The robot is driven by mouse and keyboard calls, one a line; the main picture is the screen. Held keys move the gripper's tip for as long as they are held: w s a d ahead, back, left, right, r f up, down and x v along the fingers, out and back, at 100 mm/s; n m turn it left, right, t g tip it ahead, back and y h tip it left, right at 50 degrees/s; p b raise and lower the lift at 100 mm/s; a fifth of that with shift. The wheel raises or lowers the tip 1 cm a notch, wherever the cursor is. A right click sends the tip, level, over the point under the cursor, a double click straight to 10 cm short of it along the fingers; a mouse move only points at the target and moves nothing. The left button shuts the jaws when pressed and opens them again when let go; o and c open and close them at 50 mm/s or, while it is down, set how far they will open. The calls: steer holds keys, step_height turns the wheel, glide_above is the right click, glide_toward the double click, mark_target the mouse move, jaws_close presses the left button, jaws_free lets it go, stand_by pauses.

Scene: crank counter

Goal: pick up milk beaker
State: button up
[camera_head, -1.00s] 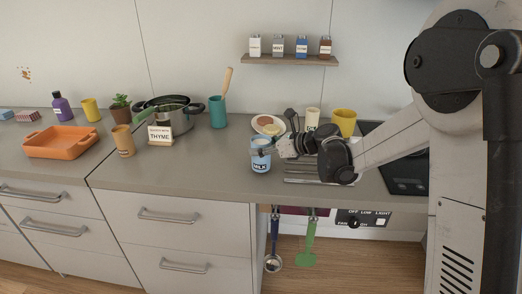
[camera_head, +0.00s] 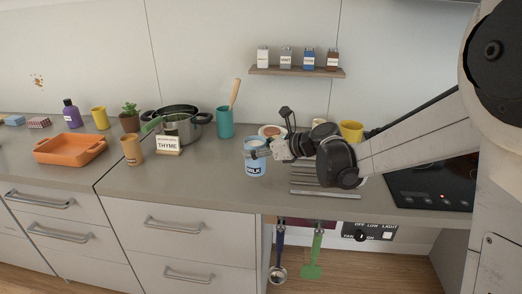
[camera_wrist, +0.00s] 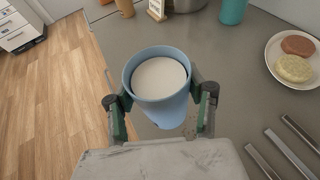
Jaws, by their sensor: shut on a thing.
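The milk beaker (camera_head: 255,163) is a light blue cup with a MILK label, near the front of the counter in the head view. In the wrist view the beaker (camera_wrist: 160,96) holds white milk up near its rim. My gripper (camera_head: 257,154) comes from the right and is shut on the beaker. In the wrist view its two green-padded fingers (camera_wrist: 160,114) sit on either side of the beaker. The beaker is upright or nearly so. I cannot tell for sure whether its base is clear of the counter.
A plate with food (camera_wrist: 295,60) lies behind the beaker, and metal bars (camera_head: 312,192) lie to its right. A THYME sign (camera_head: 168,145), a steel pot (camera_head: 196,130) and a teal holder (camera_head: 225,122) stand to the left. A black cooktop (camera_head: 432,184) is at the right.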

steer(key=s+a+r, duration=0.3)
steer(key=s+a, duration=0.1)
steer(key=shift+s+r, duration=0.15)
steer(key=shift+r, duration=0.2)
stand_by(0.3)
steer(key=shift+s+a, duration=0.1)
